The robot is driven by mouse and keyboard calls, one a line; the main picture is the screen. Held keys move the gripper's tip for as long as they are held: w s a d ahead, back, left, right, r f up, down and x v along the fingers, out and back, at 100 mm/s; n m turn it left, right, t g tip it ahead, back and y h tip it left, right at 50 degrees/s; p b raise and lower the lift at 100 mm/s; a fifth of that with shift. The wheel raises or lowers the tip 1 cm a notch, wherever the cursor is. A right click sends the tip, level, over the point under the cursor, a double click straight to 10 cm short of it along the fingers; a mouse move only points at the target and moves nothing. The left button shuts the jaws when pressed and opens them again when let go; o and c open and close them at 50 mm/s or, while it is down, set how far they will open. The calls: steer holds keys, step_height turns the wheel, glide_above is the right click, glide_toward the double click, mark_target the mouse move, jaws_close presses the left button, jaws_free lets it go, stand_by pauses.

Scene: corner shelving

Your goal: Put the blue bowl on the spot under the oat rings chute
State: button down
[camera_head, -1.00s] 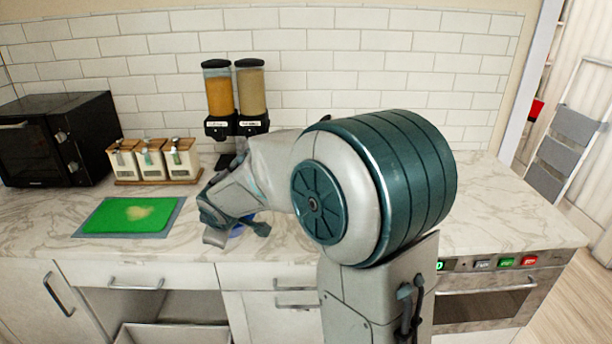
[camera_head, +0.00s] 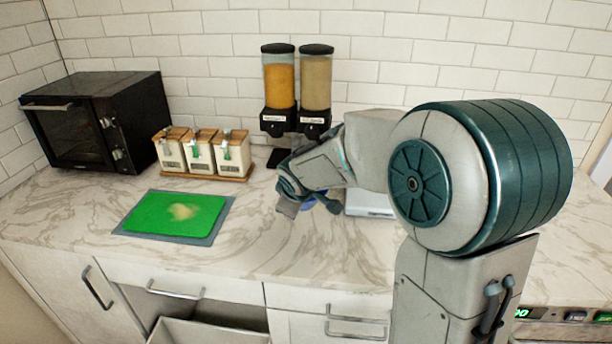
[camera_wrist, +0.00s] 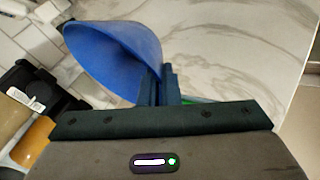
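The blue bowl (camera_wrist: 115,50) is tilted in the wrist view, its rim between the two fingers of my gripper (camera_wrist: 160,85). My gripper looks shut on it. In the head view only a sliver of the bowl (camera_head: 318,200) shows behind my gripper (camera_head: 298,206), which is low over the counter in front of the dispensers. An orange-filled dispenser (camera_head: 279,84) and a beige-filled dispenser (camera_head: 315,84) stand side by side at the wall. Their labels are too small to read. A dark base (camera_head: 279,157) shows below the left one; the area under the right one is hidden by my arm.
A green cutting board (camera_head: 165,217) lies left on the marble counter (camera_head: 235,245). Several lidded jars on a wooden tray (camera_head: 240,178) and a black oven (camera_head: 95,120) stand behind it. A flat white device (camera_head: 368,203) is partly hidden behind my arm.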

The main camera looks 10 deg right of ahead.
steer(key=w+d+p, duration=0.3)
steer(key=w, duration=0.6)
steer(key=w+d+p, duration=0.3)
steer(key=w, duration=0.7)
steer(key=f, duration=0.6)
steer(key=shift+s+f, duration=0.2)
steer(key=shift+s, duration=0.05)
steer(key=shift+w+f+p, duration=0.2)
steer(key=shift+p, duration=0.15)
steer(key=c, duration=2.1)
jaws_free()
steer(key=shift+f, duration=0.2)
steer(key=o, duration=0.5)
steer(key=shift+c, duration=0.2)
